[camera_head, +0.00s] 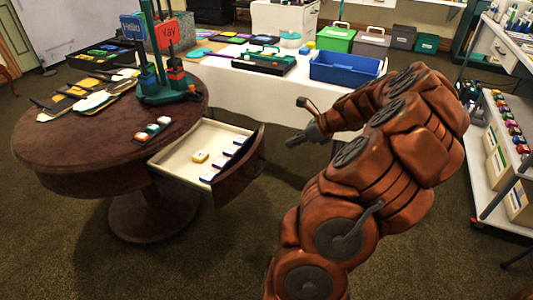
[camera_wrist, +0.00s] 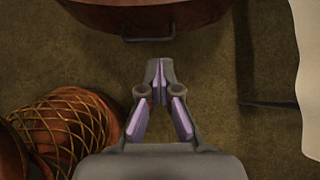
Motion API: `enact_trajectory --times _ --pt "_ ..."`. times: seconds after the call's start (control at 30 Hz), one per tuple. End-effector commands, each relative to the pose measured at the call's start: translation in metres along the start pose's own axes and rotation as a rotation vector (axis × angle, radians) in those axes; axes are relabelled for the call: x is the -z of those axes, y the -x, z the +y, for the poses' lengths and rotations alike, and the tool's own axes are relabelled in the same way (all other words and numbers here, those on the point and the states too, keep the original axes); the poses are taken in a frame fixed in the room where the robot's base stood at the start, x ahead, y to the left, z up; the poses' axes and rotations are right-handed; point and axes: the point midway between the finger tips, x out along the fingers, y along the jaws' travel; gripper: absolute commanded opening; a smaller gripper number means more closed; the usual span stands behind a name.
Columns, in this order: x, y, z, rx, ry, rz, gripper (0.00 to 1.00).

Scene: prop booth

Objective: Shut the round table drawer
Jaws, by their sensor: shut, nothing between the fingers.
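The round table (camera_head: 75,150) is dark brown wood on a pedestal, at the left in the head view. Its drawer (camera_head: 180,161) stands open toward the right, with a cream inside and a curved brown front (camera_head: 243,166). Small coloured blocks (camera_head: 228,152) lie in it. In the wrist view the curved wooden front (camera_wrist: 150,18) and its dark handle (camera_wrist: 148,38) show at the top. My gripper (camera_head: 291,143) is to the right of the drawer front, apart from it. In the wrist view its fingers (camera_wrist: 158,66) are together and empty, with carpet beneath.
A white-clothed table (camera_head: 240,95) with a blue bin (camera_head: 345,67) stands behind. A shelf (camera_head: 505,130) is at the right. Carpet is clear below the drawer.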

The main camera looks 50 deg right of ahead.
Motion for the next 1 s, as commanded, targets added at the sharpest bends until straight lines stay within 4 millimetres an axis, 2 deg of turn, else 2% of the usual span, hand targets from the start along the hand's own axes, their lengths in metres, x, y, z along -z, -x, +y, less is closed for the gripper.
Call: enact_trajectory --times 0.17,0.7,1.0 --pt "0.002 -0.015 -0.001 -0.001 -0.011 -0.002 0.0" --pt "-0.002 -0.106 0.0 -0.003 -0.006 -0.001 0.0" --pt "-0.024 -0.125 -0.002 0.002 -0.007 -0.001 0.0"
